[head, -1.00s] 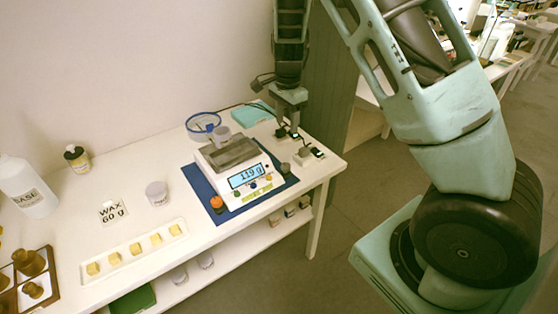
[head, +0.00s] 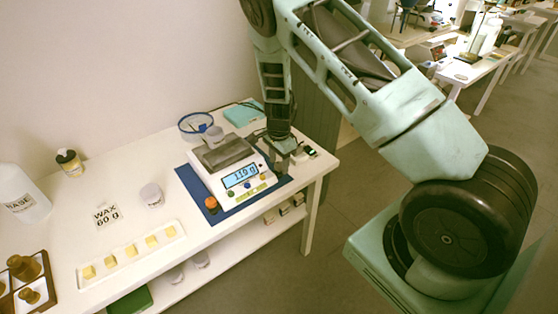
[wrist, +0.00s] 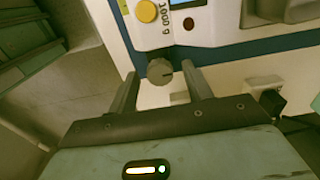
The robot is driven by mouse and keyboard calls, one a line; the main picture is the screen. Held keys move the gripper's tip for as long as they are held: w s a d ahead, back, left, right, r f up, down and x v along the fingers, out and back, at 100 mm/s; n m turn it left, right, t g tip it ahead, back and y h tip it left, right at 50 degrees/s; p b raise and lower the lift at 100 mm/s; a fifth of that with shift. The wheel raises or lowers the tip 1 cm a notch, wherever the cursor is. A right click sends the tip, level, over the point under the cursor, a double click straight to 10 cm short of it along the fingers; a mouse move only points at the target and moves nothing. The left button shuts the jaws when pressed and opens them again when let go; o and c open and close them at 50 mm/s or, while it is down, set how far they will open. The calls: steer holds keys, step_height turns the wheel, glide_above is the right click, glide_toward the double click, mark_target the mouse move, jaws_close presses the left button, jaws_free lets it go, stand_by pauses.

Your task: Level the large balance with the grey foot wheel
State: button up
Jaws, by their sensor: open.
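The large balance (head: 228,152) is white with a grey pan and a lit blue display, on a blue mat (head: 196,188). The display reads about 119 g; the last digit is unclear. Its orange foot wheel (head: 211,204) is at the front left corner. The grey foot wheel (wrist: 159,71) shows in the wrist view, just beyond the balance's edge. My gripper (head: 288,154) is low at the balance's right side. In the wrist view its open fingers (wrist: 160,80) stand on either side of the grey wheel, with gaps visible. In the head view my gripper hides that wheel.
A blue-rimmed hoop (head: 196,122) and a teal box (head: 243,112) are behind the balance. A dark plug-like item (wrist: 272,102) lies right of my gripper in the wrist view.

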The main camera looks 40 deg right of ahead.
steer(key=shift+c, duration=0.3)
steer(key=c, duration=0.9)
steer(key=shift+f+n, duration=0.1)
steer(key=shift+n, duration=0.3)
steer(key=n+b, duration=0.2)
steer(key=n, duration=0.2)
steer(key=shift+n, duration=0.3)
steer(key=n+b, duration=0.1)
steer(key=n, duration=0.5)
steer(key=shift+b, duration=0.4)
steer(key=shift+n, duration=0.3)
steer(key=o, duration=1)
steer(key=shift+c, duration=0.2)
